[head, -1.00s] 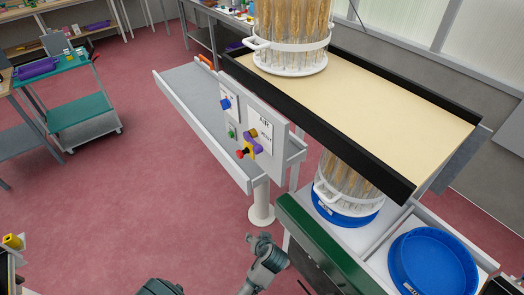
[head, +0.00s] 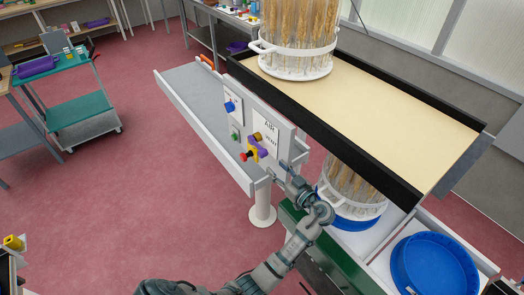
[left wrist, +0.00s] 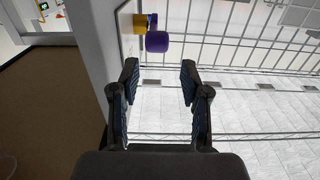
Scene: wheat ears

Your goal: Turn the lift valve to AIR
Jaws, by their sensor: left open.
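A pale panel (head: 287,132) carries a valve with a purple part (head: 260,150) and yellow parts near an AIR label (head: 270,127). A second label below it is too small to read surely. A red knob (head: 243,156) sits just left of the valve. My left gripper (head: 277,169) is below and right of the valve, apart from it. In the left wrist view the open, empty fingers (left wrist: 159,82) point toward the purple part (left wrist: 157,41) and a yellow part (left wrist: 140,22), which lie beyond the fingertips. My right gripper is not in view.
A black-edged bench (head: 400,105) bears a white-ringed holder of wheat ears (head: 297,40). A blue tray (head: 432,262) is at lower right. Open red floor (head: 130,190) lies left.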

